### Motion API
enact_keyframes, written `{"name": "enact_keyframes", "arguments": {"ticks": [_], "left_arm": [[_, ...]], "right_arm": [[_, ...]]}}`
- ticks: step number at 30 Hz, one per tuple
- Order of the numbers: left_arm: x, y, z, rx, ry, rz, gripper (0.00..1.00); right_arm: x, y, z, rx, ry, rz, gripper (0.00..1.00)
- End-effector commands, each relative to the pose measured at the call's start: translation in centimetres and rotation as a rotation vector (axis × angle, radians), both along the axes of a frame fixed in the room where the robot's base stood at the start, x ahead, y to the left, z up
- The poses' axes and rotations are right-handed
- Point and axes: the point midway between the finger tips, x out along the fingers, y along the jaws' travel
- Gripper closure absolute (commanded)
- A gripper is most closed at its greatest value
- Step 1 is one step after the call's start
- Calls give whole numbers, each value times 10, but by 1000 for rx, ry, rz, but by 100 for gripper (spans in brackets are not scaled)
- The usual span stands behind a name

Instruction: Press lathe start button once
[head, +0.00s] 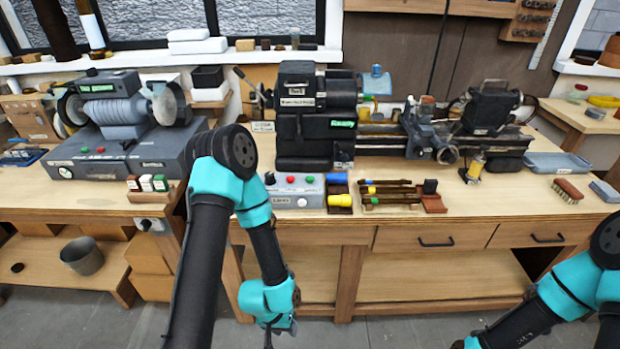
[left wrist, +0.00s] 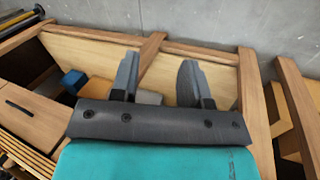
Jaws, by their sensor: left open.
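The lathe (head: 400,130) stands on the bench with its dark headstock at the left. The buttons' labels are too small to read. My left gripper (head: 275,338) hangs low in front of the bench, below and apart from the box, at the picture's bottom edge. The left wrist view shows its two fingers (left wrist: 158,80) spread with nothing between them. My right arm enters at the lower right; its gripper is out of frame.
A grey bench grinder (head: 120,110) sits at the left, with small bottles (head: 147,184) in front. Yellow and blue parts (head: 340,200) and a tool rack (head: 395,195) stand right of the box. A brush (head: 567,191) lies far right. Drawers (head: 430,237) front the bench.

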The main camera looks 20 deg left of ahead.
Motion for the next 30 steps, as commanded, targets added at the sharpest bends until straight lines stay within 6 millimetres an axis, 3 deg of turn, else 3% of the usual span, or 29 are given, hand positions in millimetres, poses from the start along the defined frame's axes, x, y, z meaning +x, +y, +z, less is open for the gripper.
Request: {"name": "enact_keyframes", "arguments": {"ticks": [13,30], "left_arm": [[0,0,0,0,0,0,100],[0,0,0,0,0,0,100]], "right_arm": [[0,0,0,0,0,0,100],[0,0,0,0,0,0,100]]}}
